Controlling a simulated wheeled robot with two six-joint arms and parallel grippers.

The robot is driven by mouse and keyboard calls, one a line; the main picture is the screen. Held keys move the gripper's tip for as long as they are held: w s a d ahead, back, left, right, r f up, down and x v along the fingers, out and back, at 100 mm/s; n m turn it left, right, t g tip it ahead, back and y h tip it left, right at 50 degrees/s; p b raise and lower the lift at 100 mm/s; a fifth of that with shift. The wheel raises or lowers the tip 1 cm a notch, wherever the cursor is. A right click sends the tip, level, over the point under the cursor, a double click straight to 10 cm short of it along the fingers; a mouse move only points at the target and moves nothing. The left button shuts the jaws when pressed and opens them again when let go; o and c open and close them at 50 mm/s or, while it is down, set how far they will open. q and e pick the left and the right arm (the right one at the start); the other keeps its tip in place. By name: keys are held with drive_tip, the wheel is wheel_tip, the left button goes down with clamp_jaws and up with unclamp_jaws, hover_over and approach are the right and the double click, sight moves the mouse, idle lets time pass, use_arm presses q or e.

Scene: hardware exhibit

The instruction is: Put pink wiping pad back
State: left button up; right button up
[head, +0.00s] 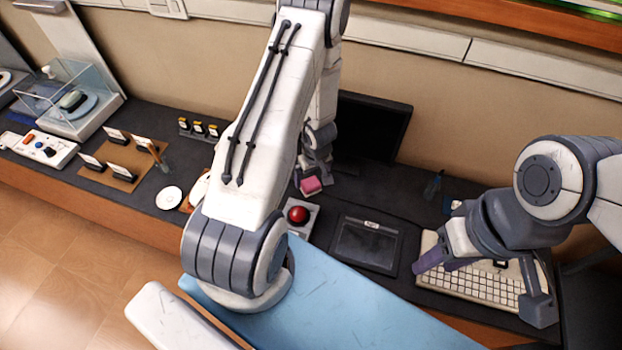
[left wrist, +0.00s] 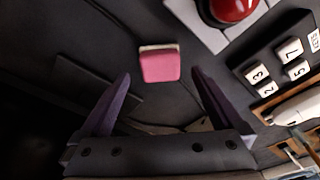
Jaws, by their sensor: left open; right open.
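The pink wiping pad (head: 311,186) lies on the dark desk top, just in front of my left gripper, beside the red button. In the left wrist view the pad (left wrist: 160,66) is a pink block with a pale edge, centred just ahead of the fingertips. My left gripper (left wrist: 161,75) is open, with one purple finger to either side and no finger seen touching the pad. In the head view my left gripper (head: 319,168) is partly hidden by its own arm. My right gripper (head: 442,264) is open and empty over the left part of the keyboard (head: 488,290).
A red button (head: 298,215) on a grey base stands close to the pad. A black tablet (head: 366,244) lies right of it, and a dark monitor (head: 371,128) stands behind. Number tiles (left wrist: 285,65) are at the right in the left wrist view. A blue surface (head: 340,300) fills the front.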

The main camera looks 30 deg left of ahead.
sight(314, 187)
use_arm(q)
wheel_tip(314, 187, up, 8)
drive_tip(key=d+p, duration=0.1)
drive_tip(key=p, duration=0.3)
drive_tip(key=w+d+r+m+t+h, duration=0.1)
drive_tip(key=d+r+m, duration=0.2)
drive_tip(key=d+r, duration=0.25)
drive_tip(key=w+d+r+m+h, duration=0.1)
drive_tip(key=d+r+m+h, duration=0.1)
drive_tip(key=d+r, duration=0.35)
drive_tip(key=s+d+r+m+h, duration=0.1)
drive_tip(key=s+d+r+m, duration=0.2)
drive_tip(key=d, duration=0.3)
drive_tip(key=s+d+r+m, duration=0.2)
drive_tip(key=d+r, duration=0.2)
drive_tip(key=d, duration=0.2)
drive_tip(key=s+r+m+g, duration=0.1)
drive_tip(key=s+r+m, duration=0.3)
drive_tip(key=s, duration=0.5)
drive_tip(key=s+d+r+m+g+y, duration=0.1)
drive_tip(key=s+r+m, duration=0.4)
drive_tip(key=s, duration=0.3)
drive_tip(key=shift+s+r, duration=0.4)
wheel_tip(314, 187, down, 10)
drive_tip(key=b, duration=0.9)
drive_tip(key=shift+r+b, duration=0.15)
drive_tip(key=shift+b, duration=0.25)
